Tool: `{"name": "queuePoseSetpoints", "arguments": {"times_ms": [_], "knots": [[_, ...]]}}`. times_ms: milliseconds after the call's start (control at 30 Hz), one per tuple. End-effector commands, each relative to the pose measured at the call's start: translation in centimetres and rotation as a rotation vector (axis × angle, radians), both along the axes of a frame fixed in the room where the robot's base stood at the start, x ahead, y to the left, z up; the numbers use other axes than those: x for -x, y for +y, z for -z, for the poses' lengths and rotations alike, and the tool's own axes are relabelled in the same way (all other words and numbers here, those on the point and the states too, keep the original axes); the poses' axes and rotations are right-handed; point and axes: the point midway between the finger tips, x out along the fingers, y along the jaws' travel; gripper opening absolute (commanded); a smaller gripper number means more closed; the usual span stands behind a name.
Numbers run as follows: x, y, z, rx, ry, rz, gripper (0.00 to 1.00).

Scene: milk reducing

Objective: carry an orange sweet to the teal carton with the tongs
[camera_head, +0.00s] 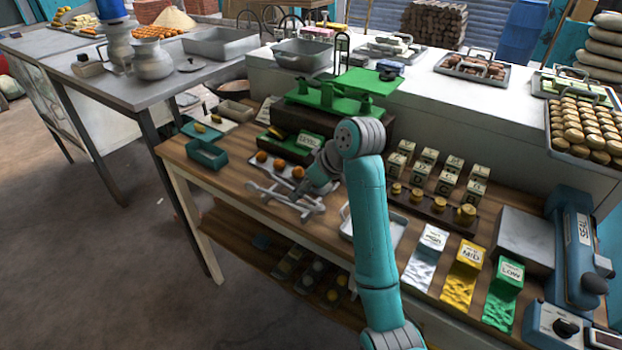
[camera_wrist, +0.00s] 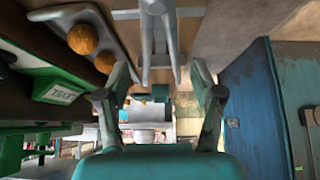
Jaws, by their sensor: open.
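Orange sweets (camera_head: 298,172) sit in a row on a light tray at the middle of the wooden table; two orange sweets (camera_wrist: 82,39) also show at the upper left in the wrist view. The grey metal tongs (camera_head: 268,192) lie in front of them, and in the wrist view the tongs (camera_wrist: 158,60) show beyond my fingers. My gripper (camera_head: 318,182) is over the right part of the tongs, partly hidden by my arm in the head view. In the wrist view my gripper (camera_wrist: 160,88) is open, with nothing held. The teal carton (camera_head: 207,155), open on top, stands at the table's left end.
A green balance scale (camera_head: 335,95) stands behind the sweets. A metal tray (camera_head: 395,235) lies right of my gripper, partly behind my arm. White, yellow (camera_head: 463,273) and green packets lie further right. A blue machine (camera_head: 568,250) stands at the far right.

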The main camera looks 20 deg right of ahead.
Motion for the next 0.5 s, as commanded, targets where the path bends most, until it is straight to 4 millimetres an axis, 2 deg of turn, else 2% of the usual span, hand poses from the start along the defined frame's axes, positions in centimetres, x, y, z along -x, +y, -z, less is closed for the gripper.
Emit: {"name": "queuePoseSetpoints", "arguments": {"times_ms": [67,500], "knots": [[0.3,-0.2,0.7,-0.001,0.002,0.0,0.67],[-1.1,1.6,3.5,0.0,0.001,0.002,0.67]]}}
